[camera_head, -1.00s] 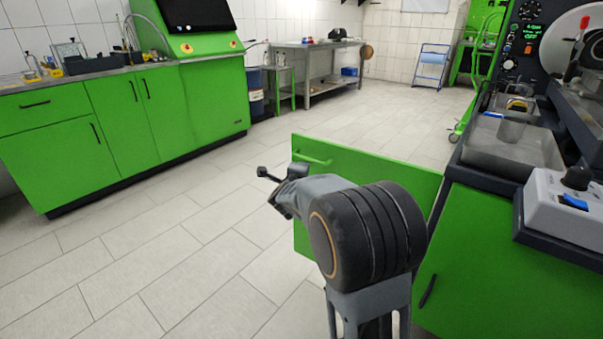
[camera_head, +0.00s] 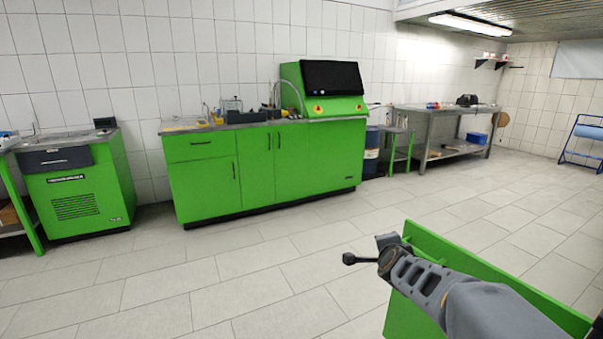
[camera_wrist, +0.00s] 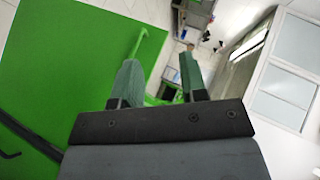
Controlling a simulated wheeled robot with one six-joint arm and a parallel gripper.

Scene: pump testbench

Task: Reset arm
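My gripper (camera_wrist: 159,68) has its two green-tipped fingers apart, with nothing between them in the wrist view. In the head view my gripper (camera_head: 352,258) points left at the end of my grey arm, over the floor. An open green cabinet door (camera_head: 500,292) stands behind and beside my arm, partly hidden by it. The green door (camera_wrist: 70,70) also fills the left of the wrist view, with its bar handle (camera_wrist: 141,35) near the left finger. I cannot tell how far the gripper is from the handle, but no grip shows.
A green cabinet row (camera_head: 275,165) with a screen console (camera_head: 332,78) stands along the back wall. A green unit (camera_head: 78,190) is at left. A metal workbench (camera_head: 445,120) and a blue-topped cart (camera_head: 586,140) are at the back right. The tiled floor between is clear.

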